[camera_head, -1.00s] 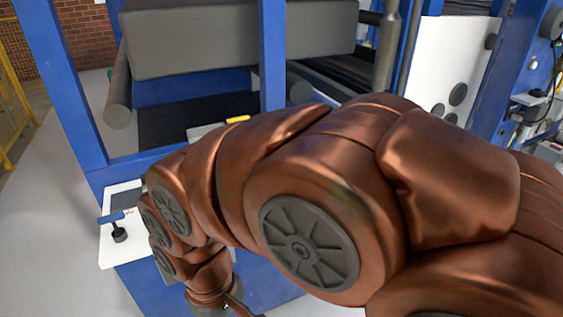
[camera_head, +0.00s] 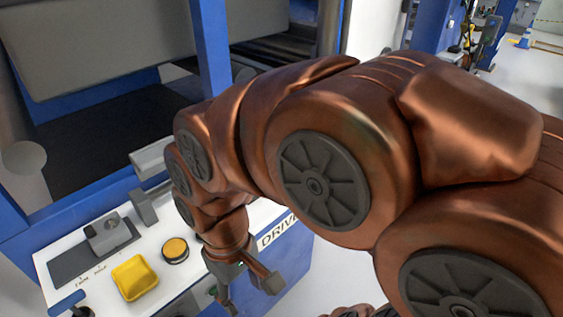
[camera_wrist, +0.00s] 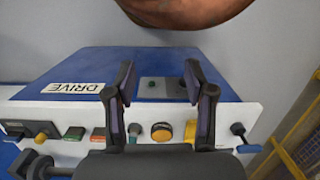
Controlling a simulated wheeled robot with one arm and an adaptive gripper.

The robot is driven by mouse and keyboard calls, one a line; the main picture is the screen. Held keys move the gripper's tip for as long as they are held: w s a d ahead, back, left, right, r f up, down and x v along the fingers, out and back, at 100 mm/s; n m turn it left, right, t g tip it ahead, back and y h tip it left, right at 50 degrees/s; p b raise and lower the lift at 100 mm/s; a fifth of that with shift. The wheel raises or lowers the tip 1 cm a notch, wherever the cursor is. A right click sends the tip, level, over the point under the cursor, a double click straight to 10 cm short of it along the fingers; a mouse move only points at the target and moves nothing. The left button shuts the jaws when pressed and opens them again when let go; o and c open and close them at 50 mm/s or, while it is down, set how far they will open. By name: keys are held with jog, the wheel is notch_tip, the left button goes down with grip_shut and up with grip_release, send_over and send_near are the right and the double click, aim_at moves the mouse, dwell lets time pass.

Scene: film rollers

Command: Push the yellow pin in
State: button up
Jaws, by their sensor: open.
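No part is clearly marked as the yellow pin. A square yellow block (camera_head: 134,277) sits on the white panel in the head view, beside a round orange-yellow button (camera_head: 175,250). In the wrist view, the round button (camera_wrist: 161,132) and the yellow block (camera_wrist: 190,131) show between and beside my fingers. A small yellow-orange knob (camera_wrist: 42,136) is further left there. My gripper (camera_head: 250,290) is open and empty, at the panel's front edge, right of the block and button. It also shows in the wrist view (camera_wrist: 160,80). I cannot tell its height above the panel.
The white panel (camera_head: 52,257) carries a grey switch (camera_head: 108,232) and a blue-handled lever (camera_head: 68,305). A blue machine frame (camera_head: 212,50) and a grey roller block (camera_head: 90,40) stand behind. Free floor lies right of the machine; a yellow fence (camera_wrist: 300,140) is at the wrist view's right.

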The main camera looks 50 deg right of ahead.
jog(key=w+d+n+t+y+b, duration=0.1)
jog(key=w+d+n+b, duration=0.1)
jog(key=w+d, duration=0.45)
jog(key=w+d+n+y+b, duration=0.1)
jog(key=w+d, duration=0.2)
jog(key=w, duration=0.6)
jog(key=w+d+n+t+y+b, duration=0.1)
jog(key=w+d+n+b, duration=0.1)
jog(key=w+d, duration=0.35)
jog(key=w+d+f+n+t+b, duration=0.2)
jog(key=w+d+f, duration=0.1)
jog(key=d, duration=1)
jog(key=w+d+f+n+t+b, duration=0.1)
jog(key=w+d+f+b, duration=0.1)
jog(key=d, duration=1)
jog(key=shift+p+x, duration=0.6)
jog(key=shift+x, duration=3.4)
jog(key=shift+d, duration=0.1)
jog(key=shift+c, duration=0.2)
grip_shut()
